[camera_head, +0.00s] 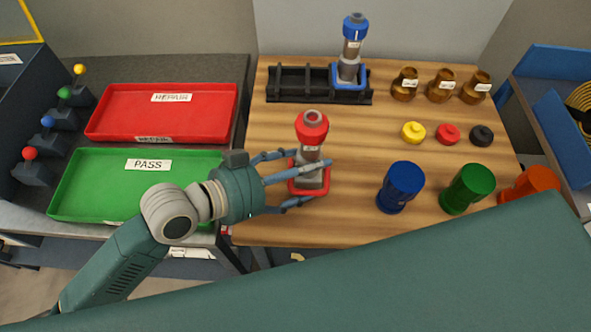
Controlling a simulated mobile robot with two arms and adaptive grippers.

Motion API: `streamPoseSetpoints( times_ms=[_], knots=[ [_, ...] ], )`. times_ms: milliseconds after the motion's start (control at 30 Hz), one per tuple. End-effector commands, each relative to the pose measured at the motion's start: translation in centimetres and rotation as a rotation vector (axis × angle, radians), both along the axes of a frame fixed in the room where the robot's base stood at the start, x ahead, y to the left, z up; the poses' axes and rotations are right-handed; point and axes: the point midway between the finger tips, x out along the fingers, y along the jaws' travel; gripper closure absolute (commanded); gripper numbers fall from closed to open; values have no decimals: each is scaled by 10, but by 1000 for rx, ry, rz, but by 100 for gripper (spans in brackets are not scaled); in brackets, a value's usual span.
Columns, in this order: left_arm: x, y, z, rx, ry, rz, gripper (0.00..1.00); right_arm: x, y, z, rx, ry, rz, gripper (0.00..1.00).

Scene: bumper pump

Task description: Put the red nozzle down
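The red nozzle (311,129) is an upright pump-like piece with a red cap, a grey-brown body with a small label and a red square base. It stands over the left-middle part of the wooden table. My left gripper (304,178) reaches it from the left, its fingers closed around the body just above the base. One finger crosses in front and hides part of the body. I cannot tell whether the base touches the table. My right gripper is out of view.
A black rack (289,84) at the back holds a blue-based nozzle (350,54) at its right end. Brass parts, small coloured discs and blue, green and orange cylinders (402,187) fill the right side. Red (213,108) and green (82,181) trays lie left.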

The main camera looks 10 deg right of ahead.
Motion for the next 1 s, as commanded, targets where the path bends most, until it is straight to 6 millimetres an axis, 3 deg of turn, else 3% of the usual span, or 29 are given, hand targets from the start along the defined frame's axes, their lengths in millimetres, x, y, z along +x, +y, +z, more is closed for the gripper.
streamPoseSetpoints(
  times_ms=[167, 400, 600, 1000],
  knots=[
    [-5, 17, 7, 2, -2, 0, 24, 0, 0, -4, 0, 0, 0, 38],
    [-20, 64, 26, 7, -4, 0, 24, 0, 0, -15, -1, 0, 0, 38],
    [-30, 92, 41, 4, -1, 0, 24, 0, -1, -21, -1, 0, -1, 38],
    [-36, 104, 50, -1, 0, -1, 24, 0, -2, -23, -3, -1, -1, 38]
  ],
)
